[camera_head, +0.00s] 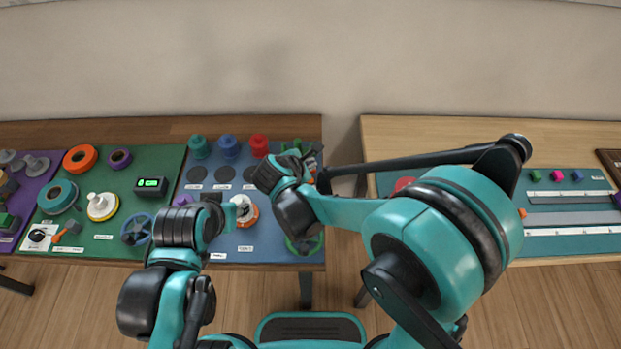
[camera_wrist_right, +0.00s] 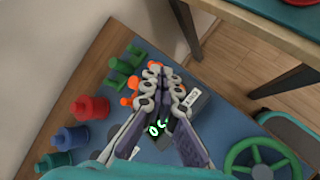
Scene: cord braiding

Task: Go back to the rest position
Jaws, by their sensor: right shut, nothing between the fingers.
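My right gripper (camera_wrist_right: 155,95) is seen from above in the right wrist view, its fingers closed together and holding nothing. They hang over a dark counter box (camera_wrist_right: 165,128) with green digits, and cover part of it. In the head view the right gripper (camera_head: 308,162) is at the back right corner of the blue mat (camera_head: 232,175), partly hidden by its own wrist. My left gripper (camera_head: 228,211) is low over the blue mat, beside a white and orange spool (camera_head: 246,212). Its fingers are too hidden to tell open from shut.
Teal (camera_head: 199,147), blue (camera_head: 229,147) and red (camera_head: 259,145) bobbins stand along the back. A green wheel (camera_wrist_right: 262,162) lies in front. A gap separates this table from the right one (camera_head: 430,130).

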